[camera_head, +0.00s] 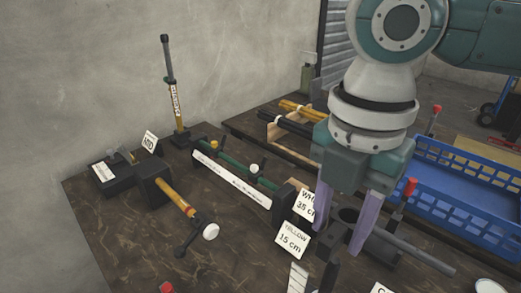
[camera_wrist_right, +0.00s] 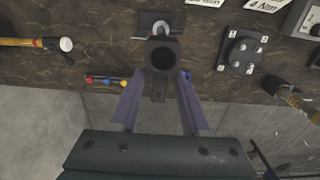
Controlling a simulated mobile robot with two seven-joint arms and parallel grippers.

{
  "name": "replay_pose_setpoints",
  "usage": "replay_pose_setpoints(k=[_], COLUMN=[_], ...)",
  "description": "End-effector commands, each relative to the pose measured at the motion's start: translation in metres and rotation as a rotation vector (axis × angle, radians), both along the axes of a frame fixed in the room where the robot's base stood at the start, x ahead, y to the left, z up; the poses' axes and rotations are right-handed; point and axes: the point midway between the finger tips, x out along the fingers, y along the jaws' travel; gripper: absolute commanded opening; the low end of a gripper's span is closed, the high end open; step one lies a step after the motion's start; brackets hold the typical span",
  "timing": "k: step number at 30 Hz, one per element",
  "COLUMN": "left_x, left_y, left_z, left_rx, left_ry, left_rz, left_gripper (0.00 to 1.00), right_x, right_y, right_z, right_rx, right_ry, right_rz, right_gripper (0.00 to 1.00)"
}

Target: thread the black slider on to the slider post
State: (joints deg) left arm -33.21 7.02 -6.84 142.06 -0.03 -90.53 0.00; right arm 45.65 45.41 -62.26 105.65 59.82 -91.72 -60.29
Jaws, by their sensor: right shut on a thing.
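The black slider (camera_head: 348,214) is a dark ring with a round bore, held between the purple fingers of my right gripper (camera_head: 339,235). In the right wrist view the slider (camera_wrist_right: 162,53) shows its open bore and a short stem between the fingertips (camera_wrist_right: 160,76). A grey rod (camera_head: 415,252) lies behind and right of the fingers in the head view; I cannot tell whether it touches the slider. A tall upright yellow and black post (camera_head: 175,95) stands at the back left, well away from the gripper. I cannot tell which is the slider post. My left gripper is out of view.
A blue crate (camera_head: 455,200) stands at the right. The front-left tabletop (camera_head: 120,235) is clear.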

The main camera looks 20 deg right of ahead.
Motion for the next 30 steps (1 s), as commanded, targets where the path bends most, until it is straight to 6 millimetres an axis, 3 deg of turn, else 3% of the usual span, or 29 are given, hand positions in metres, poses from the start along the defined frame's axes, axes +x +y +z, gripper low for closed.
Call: replay_pose_setpoints(k=[10, 22, 30], left_x=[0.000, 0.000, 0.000], left_y=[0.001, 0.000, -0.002], left_z=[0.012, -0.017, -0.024], left_rx=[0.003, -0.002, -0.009], left_ry=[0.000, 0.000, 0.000], left_rz=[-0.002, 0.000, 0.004], left_gripper=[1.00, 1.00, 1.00], right_x=[-0.001, 0.000, 0.000], right_y=[0.000, 0.001, 0.000], right_z=[0.002, -0.045, -0.058], right_rx=[-0.001, 0.001, -0.001], right_ry=[0.002, 0.001, 0.000], right_rz=[0.000, 0.001, 0.001], right_gripper=[0.00, 0.00, 0.00])
